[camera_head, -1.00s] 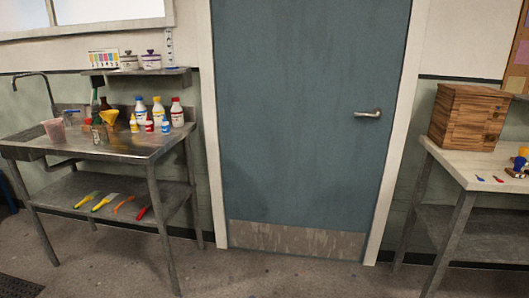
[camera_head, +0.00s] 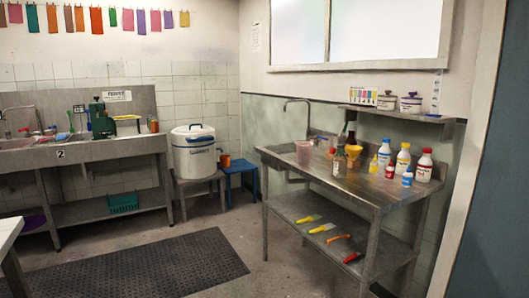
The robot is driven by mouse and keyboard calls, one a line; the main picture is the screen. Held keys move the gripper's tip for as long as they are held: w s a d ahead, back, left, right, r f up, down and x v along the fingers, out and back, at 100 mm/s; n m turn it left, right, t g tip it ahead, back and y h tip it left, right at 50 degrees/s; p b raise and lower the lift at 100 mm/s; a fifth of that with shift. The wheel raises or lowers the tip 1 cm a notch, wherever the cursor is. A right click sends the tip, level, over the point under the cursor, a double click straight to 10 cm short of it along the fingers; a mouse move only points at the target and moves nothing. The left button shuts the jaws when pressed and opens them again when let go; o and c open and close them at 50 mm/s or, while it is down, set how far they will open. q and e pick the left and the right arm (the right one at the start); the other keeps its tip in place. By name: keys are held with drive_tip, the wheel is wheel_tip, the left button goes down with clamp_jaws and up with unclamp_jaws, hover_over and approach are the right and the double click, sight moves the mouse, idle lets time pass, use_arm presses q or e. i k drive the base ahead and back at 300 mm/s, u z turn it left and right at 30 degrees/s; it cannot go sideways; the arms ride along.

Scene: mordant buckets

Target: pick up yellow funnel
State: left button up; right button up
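The yellow funnel (camera_head: 353,152) stands on the steel sink table (camera_head: 362,190) right of the middle of the head view. It is small in the picture, and a clear jar (camera_head: 339,165) stands in front of it to the left. Dark bottles are close behind it. I cannot tell whether the funnel rests on the table or in another vessel. Neither of my grippers shows in the head view.
Several capped bottles (camera_head: 403,160) stand right of the funnel, and a pink beaker (camera_head: 304,152) stands left. Brushes (camera_head: 322,228) lie on the lower shelf. A dark mat (camera_head: 180,265) lies on open floor. A white pot (camera_head: 194,155) stands at the back corner.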

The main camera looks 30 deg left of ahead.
sight(353, 151)
drive_tip(key=u, duration=0.6)
drive_tip(key=i, duration=1)
